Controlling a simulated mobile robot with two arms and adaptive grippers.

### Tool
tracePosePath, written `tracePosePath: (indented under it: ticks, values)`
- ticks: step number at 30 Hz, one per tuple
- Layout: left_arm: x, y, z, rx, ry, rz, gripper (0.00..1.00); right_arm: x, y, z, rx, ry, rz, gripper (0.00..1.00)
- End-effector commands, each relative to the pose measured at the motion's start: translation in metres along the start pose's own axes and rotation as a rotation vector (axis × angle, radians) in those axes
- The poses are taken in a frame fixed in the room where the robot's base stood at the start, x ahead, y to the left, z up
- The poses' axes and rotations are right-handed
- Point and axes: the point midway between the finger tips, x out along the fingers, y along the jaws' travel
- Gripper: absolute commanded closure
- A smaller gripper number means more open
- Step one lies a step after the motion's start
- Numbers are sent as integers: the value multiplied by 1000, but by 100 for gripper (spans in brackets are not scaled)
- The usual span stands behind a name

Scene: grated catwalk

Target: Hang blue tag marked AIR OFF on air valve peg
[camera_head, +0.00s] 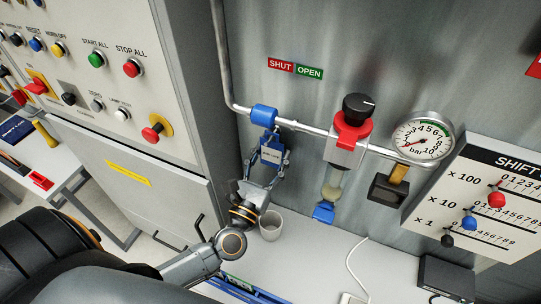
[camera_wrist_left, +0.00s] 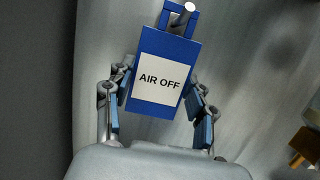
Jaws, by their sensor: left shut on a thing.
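The blue tag (camera_head: 271,151) has a white label that reads AIR OFF; it shows large in the left wrist view (camera_wrist_left: 158,75). My left gripper (camera_head: 270,162) is shut on the tag, with a finger at each side edge. The tag is roughly upright in front of the grey wall, just below the blue air valve (camera_head: 263,116) on the pipe. In the left wrist view a grey peg (camera_wrist_left: 184,14) shows within the tag's top loop; I cannot tell whether it passes through. My right gripper is not in view.
A red-topped regulator (camera_head: 349,135) and a pressure gauge (camera_head: 422,138) sit right of the valve on the pipe. A grey cup (camera_head: 271,229) stands on the white worktop (camera_head: 300,262) below. The control cabinet (camera_head: 130,165) stands close on the left.

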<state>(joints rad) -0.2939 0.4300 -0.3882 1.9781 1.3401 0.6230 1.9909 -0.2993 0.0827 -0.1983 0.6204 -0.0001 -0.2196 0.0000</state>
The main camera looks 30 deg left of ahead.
Motion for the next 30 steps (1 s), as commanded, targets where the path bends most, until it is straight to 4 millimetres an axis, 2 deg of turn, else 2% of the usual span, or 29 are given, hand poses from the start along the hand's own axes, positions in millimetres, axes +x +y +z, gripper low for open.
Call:
tracePosePath:
  ticks: [2,3,6,7,16,20,23,30]
  values:
    - [0,0,0,0,0,0,63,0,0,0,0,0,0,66]
    - [0,0,0,0,0,0,41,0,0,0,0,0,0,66]
    - [0,0,0,0,0,0,21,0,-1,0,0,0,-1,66]
    - [0,0,0,0,0,0,19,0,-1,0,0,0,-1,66]
    - [-1,0,0,1,1,0,19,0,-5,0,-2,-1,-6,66]
    - [-10,0,-1,3,3,-1,19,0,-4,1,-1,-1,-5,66]
    - [-26,0,-2,2,5,-2,19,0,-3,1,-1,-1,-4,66]
    - [-78,0,-2,2,6,-1,19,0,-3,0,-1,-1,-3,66]
